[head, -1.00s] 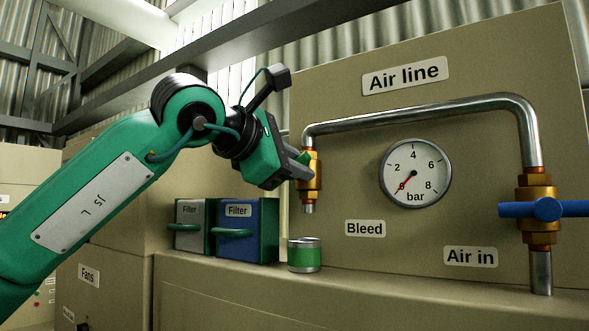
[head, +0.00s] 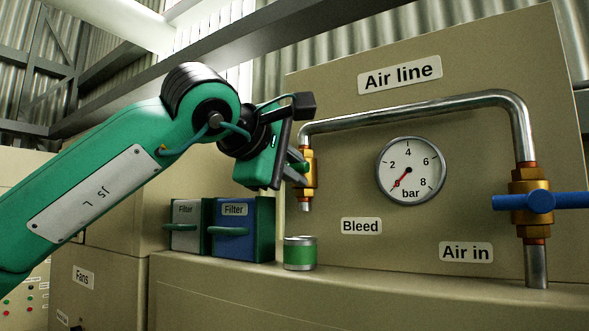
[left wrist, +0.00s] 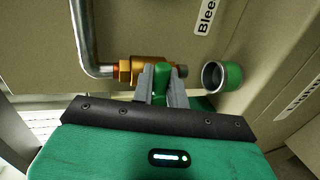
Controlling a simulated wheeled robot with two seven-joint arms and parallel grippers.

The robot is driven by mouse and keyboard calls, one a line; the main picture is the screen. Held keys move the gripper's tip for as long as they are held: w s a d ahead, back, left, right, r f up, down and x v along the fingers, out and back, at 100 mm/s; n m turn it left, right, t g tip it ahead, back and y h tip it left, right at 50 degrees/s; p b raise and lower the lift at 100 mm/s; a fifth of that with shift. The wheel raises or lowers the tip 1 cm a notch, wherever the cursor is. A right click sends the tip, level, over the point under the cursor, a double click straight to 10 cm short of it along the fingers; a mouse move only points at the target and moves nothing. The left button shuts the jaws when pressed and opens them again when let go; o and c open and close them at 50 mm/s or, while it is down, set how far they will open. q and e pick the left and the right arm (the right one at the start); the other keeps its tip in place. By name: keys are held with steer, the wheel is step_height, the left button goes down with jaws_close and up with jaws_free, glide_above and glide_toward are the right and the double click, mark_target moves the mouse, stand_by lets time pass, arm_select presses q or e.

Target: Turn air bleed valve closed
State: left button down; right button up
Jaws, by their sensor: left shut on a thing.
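The air bleed valve is a brass body (head: 308,172) at the left, downward end of the bent metal pipe, above the "Bleed" label (head: 361,226). It also shows in the left wrist view (left wrist: 125,70). Its green handle (left wrist: 162,88) lies between the fingers of my left gripper (left wrist: 163,80), which is shut on it. In the head view, my left gripper (head: 299,172) reaches the valve from the left and partly hides the handle. The handle's exact angle is hard to tell. My right gripper is not in view.
A green tin (head: 300,253) stands on the ledge below the valve outlet. Two filter boxes, grey (head: 188,226) and blue (head: 250,224), stand left of it. A pressure gauge (head: 411,171) reads near 0. A blue-handled air-in valve (head: 540,207) is at right.

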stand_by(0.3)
arm_select(q)
steer(key=c, duration=1.5)
jaws_free()
steer(key=shift+s+a, duration=0.15)
steer(key=shift+s, duration=0.1)
steer(key=b+v, duration=0.5)
steer(key=v, duration=0.8)
steer(key=shift+s+r, duration=0.1)
